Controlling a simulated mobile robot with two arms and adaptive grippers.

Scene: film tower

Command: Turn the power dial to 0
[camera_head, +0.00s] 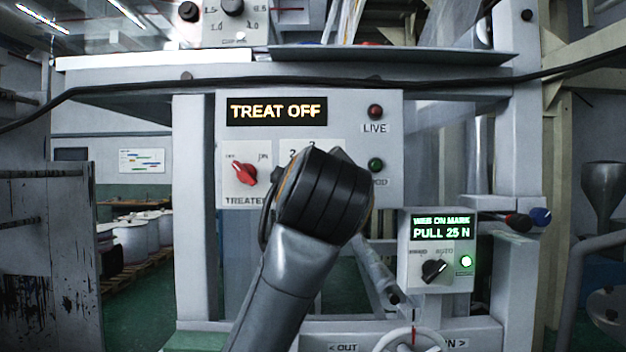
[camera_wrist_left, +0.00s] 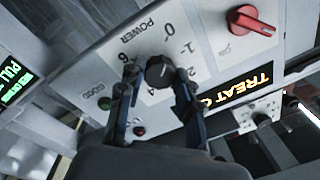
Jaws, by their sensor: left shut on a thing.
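The power dial (camera_wrist_left: 160,71) is a dark round knob on a white plate marked POWER, with numbers around it, in the left wrist view. The 0 is printed above it there; I cannot tell where its pointer points. My left gripper (camera_wrist_left: 157,78) is shut on the dial, one finger on either side. My right gripper is in neither view.
The grey panel holds a TREAT OFF display (camera_head: 277,111), a red treater switch (camera_head: 245,174), a red LIVE lamp (camera_head: 375,111) and a green lamp (camera_head: 375,164). A smaller box (camera_head: 408,280) reading PULL 25 N stands at right. A black cable (camera_head: 140,83) crosses above.

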